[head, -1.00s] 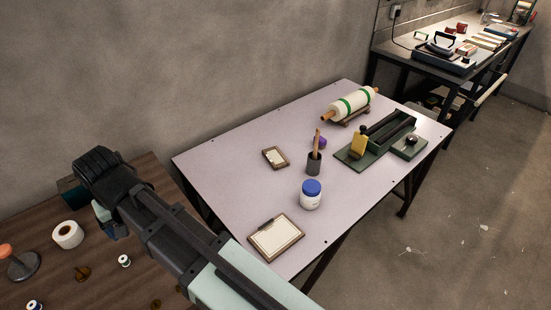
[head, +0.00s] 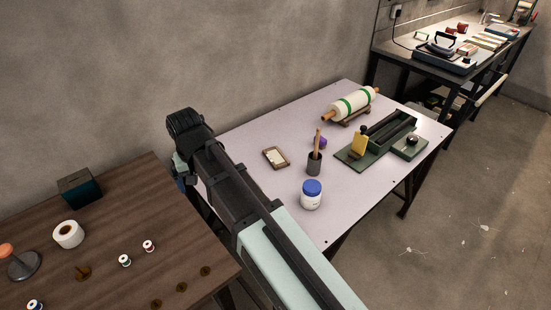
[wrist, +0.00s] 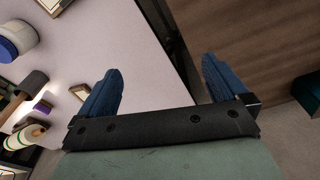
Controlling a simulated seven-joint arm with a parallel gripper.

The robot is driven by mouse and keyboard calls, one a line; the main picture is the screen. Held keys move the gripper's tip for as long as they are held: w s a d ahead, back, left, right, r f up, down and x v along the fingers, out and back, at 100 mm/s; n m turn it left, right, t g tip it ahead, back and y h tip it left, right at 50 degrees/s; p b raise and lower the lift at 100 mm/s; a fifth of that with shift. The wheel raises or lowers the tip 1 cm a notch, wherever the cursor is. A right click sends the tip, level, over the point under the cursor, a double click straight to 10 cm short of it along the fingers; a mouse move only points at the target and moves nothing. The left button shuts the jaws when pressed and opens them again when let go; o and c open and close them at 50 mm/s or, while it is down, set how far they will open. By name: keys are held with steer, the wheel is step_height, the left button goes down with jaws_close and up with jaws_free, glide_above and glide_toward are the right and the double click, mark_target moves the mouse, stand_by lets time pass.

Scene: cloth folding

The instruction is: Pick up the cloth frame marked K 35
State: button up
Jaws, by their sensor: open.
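Two small wooden-rimmed frames with pale centres are in view, and I cannot read a mark on either. The smaller frame (head: 276,157) lies on the pale table, right of my arm in the head view. In the wrist view this smaller frame (wrist: 79,91) shows beside my left finger, partly covered by it. The larger frame (wrist: 53,4) is cut off by the top edge of the wrist view and hidden behind my arm in the head view. My gripper (wrist: 162,68) is open, with nothing between its blue fingers, over the gap between the two tables.
The brown table (head: 110,215) holds a dark box (head: 80,188), a tape roll (head: 68,234) and spools.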

steer(key=w+d+f+m+g, duration=0.1)
steer(key=w+d+f+m, duration=0.1)
steer(key=w+d, duration=0.95)
steer(key=w+d+f+m, duration=0.2)
steer(key=w+d, duration=0.6)
steer(key=w, duration=0.7)
steer(key=n, duration=0.2)
glide_above(276, 156)
steer(key=f+n, duration=0.1)
steer(key=f, duration=0.2)
steer(key=f+n, duration=0.1)
steer(key=f, duration=0.2)
steer(key=f+n, duration=0.1)
steer(key=f, duration=0.2)
steer(key=shift+w+f+h, duration=0.2)
steer(key=shift+w+h, duration=0.05)
steer(key=shift+h, duration=0.05)
steer(key=shift+s+f, duration=0.2)
steer(key=shift+f, duration=2.45)
steer(key=c, duration=1.1)
